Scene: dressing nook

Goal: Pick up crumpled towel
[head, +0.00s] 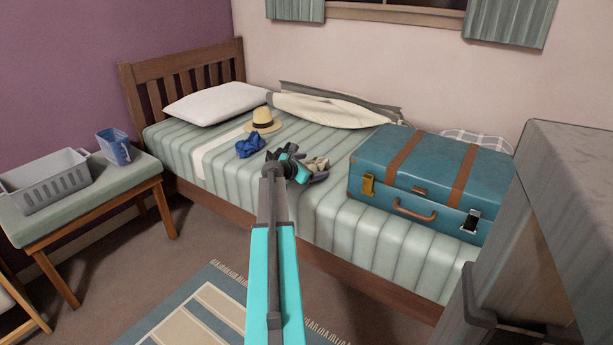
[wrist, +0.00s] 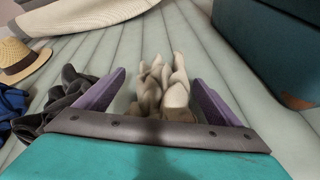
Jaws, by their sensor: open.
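My gripper (head: 307,167) is open, with one finger on each side of the cloth (wrist: 160,78). I see no finger closed on it, and its near base is partly hidden by the gripper body. A dark grey crumpled cloth (wrist: 68,92) lies just outside the left finger; in the head view my gripper partly hides it.
A blue crumpled cloth (head: 249,145) and straw hat (head: 263,121) lie to the left. A closed teal suitcase (head: 432,180) stands close on the right. A pillow (head: 215,102) and a cream folded item (head: 330,110) lie further back. A grey basket (head: 45,183) stands on the bench (head: 80,205).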

